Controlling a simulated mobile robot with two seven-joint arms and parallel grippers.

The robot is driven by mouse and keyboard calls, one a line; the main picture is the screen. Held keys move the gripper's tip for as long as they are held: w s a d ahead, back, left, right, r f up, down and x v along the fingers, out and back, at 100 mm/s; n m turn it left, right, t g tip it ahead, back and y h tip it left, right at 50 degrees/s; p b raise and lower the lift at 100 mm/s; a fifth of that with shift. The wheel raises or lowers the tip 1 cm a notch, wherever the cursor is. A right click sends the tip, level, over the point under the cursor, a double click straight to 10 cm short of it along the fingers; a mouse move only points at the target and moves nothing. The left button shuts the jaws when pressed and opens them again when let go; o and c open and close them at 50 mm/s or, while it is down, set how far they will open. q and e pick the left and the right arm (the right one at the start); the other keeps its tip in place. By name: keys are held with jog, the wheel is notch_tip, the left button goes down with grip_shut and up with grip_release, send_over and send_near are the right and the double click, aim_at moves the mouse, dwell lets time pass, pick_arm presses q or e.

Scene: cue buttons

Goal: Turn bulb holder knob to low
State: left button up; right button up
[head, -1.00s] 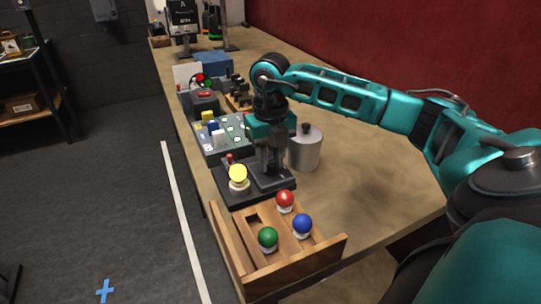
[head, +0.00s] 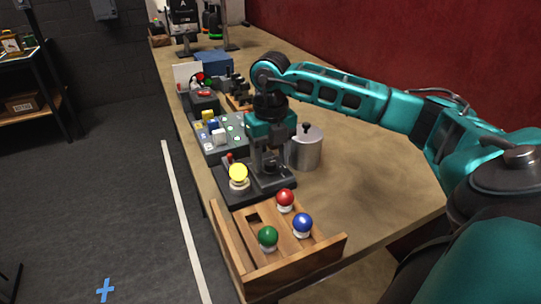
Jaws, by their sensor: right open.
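The bulb holder (head: 232,198) is a dark base near the table's left edge, with a yellow bulb (head: 238,173) upright in its socket. A small red-topped part (head: 230,158) stands behind the bulb. My right gripper (head: 271,171) points down over the right part of the holder, its fingers apart. The knob is not clearly visible; the gripper's fingers cover that part of the base. I cannot tell whether the fingers touch it. My left gripper is not in view.
A wooden tray (head: 226,247) with red, blue and green bulbs stands in front. A metal canister (head: 305,150) with a black knob is close to the gripper's right. A button panel (head: 221,134) and red-button box (head: 204,100) lie behind. The table's right side (head: 370,180) is clear.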

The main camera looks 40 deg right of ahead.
aim_at(270, 163)
notch_tip(270, 163, up, 13)
jog(key=p, duration=0.1)
dwell(0.3)
jog(key=shift+a, duration=0.1)
dwell(0.5)
